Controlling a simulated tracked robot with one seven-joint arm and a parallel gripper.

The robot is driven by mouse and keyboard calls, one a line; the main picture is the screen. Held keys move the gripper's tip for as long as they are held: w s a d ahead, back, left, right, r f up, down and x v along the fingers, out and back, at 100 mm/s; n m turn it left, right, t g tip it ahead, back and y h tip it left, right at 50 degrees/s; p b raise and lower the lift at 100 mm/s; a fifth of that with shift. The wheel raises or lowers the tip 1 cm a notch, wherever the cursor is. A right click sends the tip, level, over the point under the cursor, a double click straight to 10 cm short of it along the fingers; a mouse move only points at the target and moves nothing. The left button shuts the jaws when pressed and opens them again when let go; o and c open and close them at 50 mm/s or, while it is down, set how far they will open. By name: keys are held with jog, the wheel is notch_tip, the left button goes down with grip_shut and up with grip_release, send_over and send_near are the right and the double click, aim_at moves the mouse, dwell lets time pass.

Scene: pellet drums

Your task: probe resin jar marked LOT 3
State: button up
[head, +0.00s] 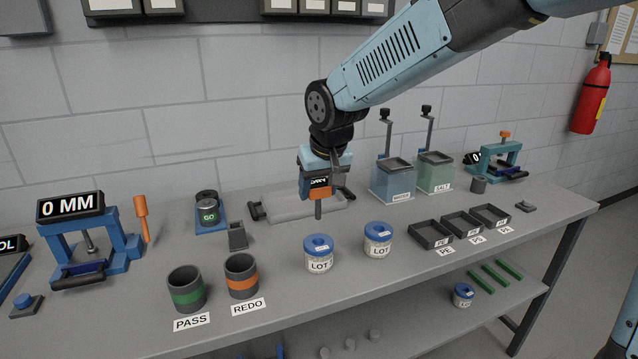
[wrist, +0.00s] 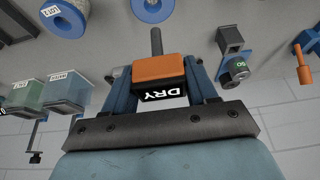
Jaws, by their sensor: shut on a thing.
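My gripper (head: 320,178) is shut on an orange and black probe (head: 319,188), holding it above the bench with its grey tip down. In the wrist view the probe (wrist: 160,70) sits between both fingers and its display reads DRY. Two white jars with blue lids stand on the bench: a left jar (head: 319,262), in front of and below the probe, and a right jar (head: 377,247). A third such jar (head: 463,298) stands on the lower shelf. The probe tip touches no jar.
PASS cup (head: 187,296) and REDO cup (head: 241,284) stand front left. Black trays (head: 432,243) lie right of the jars. Water tank (head: 393,188) and salt tank (head: 435,180) stand behind. A grey cradle (head: 290,212) lies behind the probe. A 0 MM press (head: 84,255) is far left.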

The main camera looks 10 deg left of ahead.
jog(key=shift+f, duration=2.55)
jog(key=shift+f, duration=3.05)
dwell(1.1)
jog(key=o, duration=1.2)
jog(key=shift+o, duration=0.2)
jog(key=shift+r, duration=0.15)
